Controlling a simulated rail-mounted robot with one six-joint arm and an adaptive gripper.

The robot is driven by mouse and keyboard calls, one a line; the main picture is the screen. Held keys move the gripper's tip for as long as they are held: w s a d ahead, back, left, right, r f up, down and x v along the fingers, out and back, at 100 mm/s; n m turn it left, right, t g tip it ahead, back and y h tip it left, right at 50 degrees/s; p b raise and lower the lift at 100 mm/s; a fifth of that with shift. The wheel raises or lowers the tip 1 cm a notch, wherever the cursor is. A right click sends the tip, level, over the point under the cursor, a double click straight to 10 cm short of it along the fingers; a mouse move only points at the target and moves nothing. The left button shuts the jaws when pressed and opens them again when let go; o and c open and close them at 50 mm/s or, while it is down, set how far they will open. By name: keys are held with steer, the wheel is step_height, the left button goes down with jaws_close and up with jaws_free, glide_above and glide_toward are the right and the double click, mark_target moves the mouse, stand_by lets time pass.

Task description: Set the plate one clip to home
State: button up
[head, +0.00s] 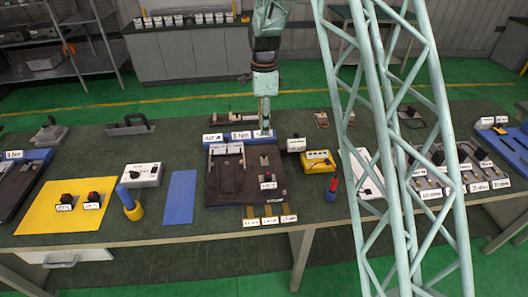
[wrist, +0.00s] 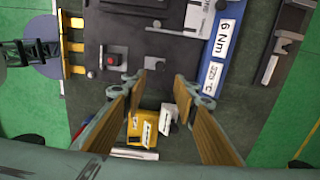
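A dark work board (head: 232,188) lies at the middle of the bench, with a pale metal bracket (head: 226,149) on its back left part and small fittings to its right. No label names plate one or its clip, so I cannot tell which fitting is the clip. In the wrist view the dark board (wrist: 110,22) is at the upper left, with a small red-topped block (wrist: 112,60) on it. My gripper (wrist: 160,80) is open and empty, its two fingers apart. In the head view my gripper (head: 265,122) is above the board's back edge, by the blue labelled strip.
The blue strip (wrist: 222,65) carries 6 Nm and 220 °C labels. A yellow box (head: 319,161) and a small white box (head: 296,145) stand right of the board. Three yellow tabs (head: 270,221) are at its front. A blue mat (head: 180,197) lies left.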

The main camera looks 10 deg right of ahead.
mark_target(264, 153)
steer(key=shift+f, duration=6.8)
steer(key=shift+c, duration=0.8)
jaws_close()
